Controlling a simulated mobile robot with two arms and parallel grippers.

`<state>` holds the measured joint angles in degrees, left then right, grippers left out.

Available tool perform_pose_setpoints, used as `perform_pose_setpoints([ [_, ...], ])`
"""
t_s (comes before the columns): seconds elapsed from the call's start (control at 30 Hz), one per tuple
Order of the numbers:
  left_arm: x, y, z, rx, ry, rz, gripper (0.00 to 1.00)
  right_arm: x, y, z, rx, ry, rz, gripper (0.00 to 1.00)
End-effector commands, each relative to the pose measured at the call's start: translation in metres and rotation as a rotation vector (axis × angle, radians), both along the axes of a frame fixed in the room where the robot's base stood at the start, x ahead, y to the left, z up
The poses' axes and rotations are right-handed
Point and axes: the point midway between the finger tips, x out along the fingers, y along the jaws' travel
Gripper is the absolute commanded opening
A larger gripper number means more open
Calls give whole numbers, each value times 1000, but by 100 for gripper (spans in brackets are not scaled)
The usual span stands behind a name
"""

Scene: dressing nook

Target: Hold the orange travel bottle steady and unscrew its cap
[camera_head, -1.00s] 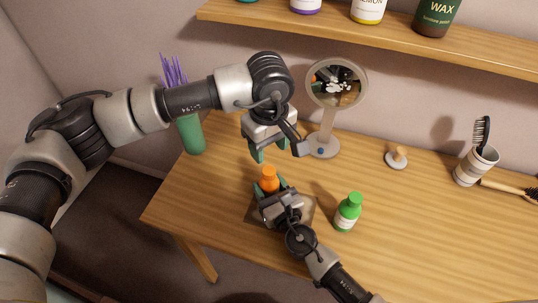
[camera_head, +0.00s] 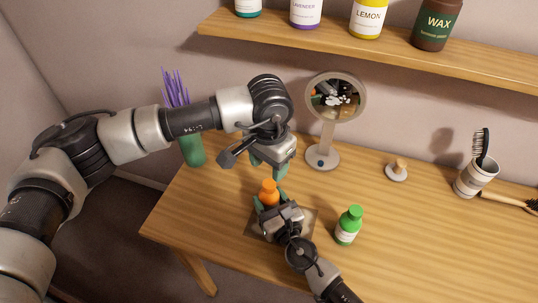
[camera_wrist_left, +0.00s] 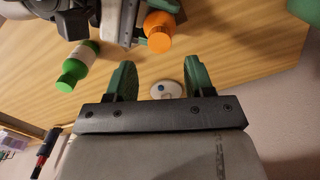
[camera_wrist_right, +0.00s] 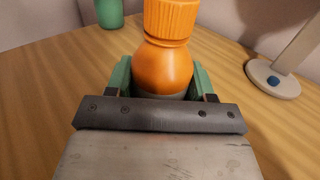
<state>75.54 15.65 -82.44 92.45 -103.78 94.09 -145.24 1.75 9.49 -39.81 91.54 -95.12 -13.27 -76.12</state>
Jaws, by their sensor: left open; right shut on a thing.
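The orange travel bottle (camera_head: 269,190) stands upright on a mat (camera_head: 311,222) near the front left of the table. Its ribbed orange cap (camera_wrist_right: 171,18) is on its top in the right wrist view. My right gripper (camera_head: 267,204) is shut on the bottle's body, with a green finger on each side. My left gripper (camera_head: 269,169) is open and empty above and behind the bottle, apart from the cap. In the left wrist view the bottle (camera_wrist_left: 160,33) lies beyond the open fingers (camera_wrist_left: 157,78), not between them.
A green-capped bottle (camera_head: 348,225) stands to the right of the mat. A round mirror (camera_head: 323,157) stands behind, with a ring holder (camera_head: 397,170) and a brush cup (camera_head: 475,176) farther right. A green vase (camera_head: 192,150) is at the left. A shelf (camera_head: 380,50) with several bottles hangs above.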

Motion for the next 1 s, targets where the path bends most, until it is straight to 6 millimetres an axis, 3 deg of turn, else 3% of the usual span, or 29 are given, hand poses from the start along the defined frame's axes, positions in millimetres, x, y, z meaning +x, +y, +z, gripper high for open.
perform_pose_setpoints([
  [0.2, -1, 0, -37, 0, 4, 0, 53, 0, 0, -1, -1, 2, 0, 0],
  [0.4, -1, 0, -59, -1, 1, 2, 53, 0, 0, -1, -1, 2, 0, 0],
  [0.77, 0, 0, -65, 0, 0, 2, 53, 0, 0, -1, -1, 2, 0, 0],
  [1.0, 0, 0, -65, 0, 0, 2, 19, 0, 0, -1, -1, 2, 0, 0],
])
